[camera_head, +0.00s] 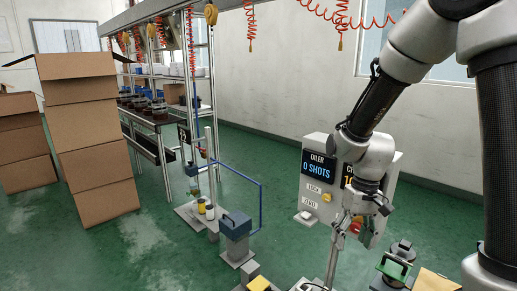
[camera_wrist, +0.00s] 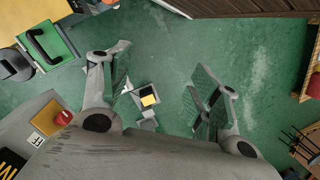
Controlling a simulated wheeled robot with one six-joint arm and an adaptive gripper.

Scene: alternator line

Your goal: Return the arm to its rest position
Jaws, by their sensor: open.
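My gripper (camera_head: 367,205) hangs at the end of my arm on the right of the head view, in front of the oiler panel. In the wrist view my gripper (camera_wrist: 160,90) has its two fingers spread wide apart. Nothing is between the fingertips except the green floor and, farther off, a small stand with a yellow pad. My arm reaches in from the upper right of the head view, bent, with the forearm sloping down to the left. No held object shows in either view.
The oiler panel (camera_head: 325,180) reads 0 SHOTS, close behind my gripper. A blue-topped post (camera_head: 236,226) and a yellow pad (camera_head: 258,284) stand left of my gripper. Stacked cartons (camera_head: 90,140) and a shelving line stand farther left.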

